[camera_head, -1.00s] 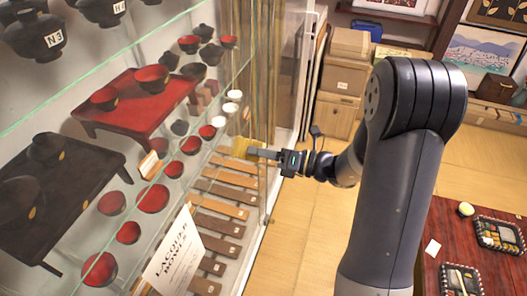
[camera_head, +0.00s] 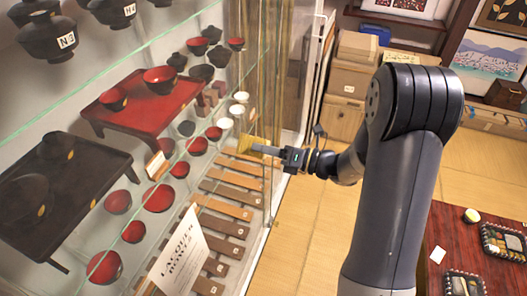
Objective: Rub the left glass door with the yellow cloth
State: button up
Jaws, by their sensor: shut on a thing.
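My gripper (camera_head: 268,150) is shut on the yellow cloth (camera_head: 247,142), near the middle of the picture. The cloth is small and sits at the gripper's tip, at the glass front of the display case. I cannot tell whether it touches the glass. The glass door (camera_head: 130,50) covers the left of the picture, with lacquer bowls and trays behind it. A vertical door edge runs just right of the cloth.
A sign (camera_head: 178,252) stands in the case among red bowls and wooden strips. Cardboard boxes (camera_head: 346,82) stand at the back. A dark red table (camera_head: 450,245) with lunch boxes is at the lower right. The tatami floor (camera_head: 300,225) between is clear.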

aim_at(263, 143)
jog(key=shift+w+d+r+p, duration=1)
jog(key=shift+w+d+p, duration=0.45)
jog(key=shift+w, duration=2.6)
jog(key=shift+s+a, duration=0.6)
jog(key=shift+s, duration=1)
jog(key=shift+s+a, duration=0.65)
jog(key=shift+s, duration=1)
jog(key=shift+s+a, duration=0.6)
jog(key=shift+s, duration=1)
jog(key=shift+s+r+p, duration=0.1)
jog(key=shift+r+p, duration=0.85)
jog(key=shift+p, duration=0.1)
jog(key=shift+w+d, duration=1.8)
jog(key=shift+w, duration=3.15)
jog(key=shift+s+a+r, duration=0.3)
jog(key=shift+s+a, duration=0.3)
jog(key=shift+s, duration=1.05)
jog(key=shift+s+a+r, duration=0.25)
jog(key=shift+s+a, duration=0.35)
jog(key=shift+s, duration=1)
jog(key=shift+s+a+r, duration=0.3)
jog(key=shift+s+a, duration=0.3)
jog(key=shift+s, duration=1.05)
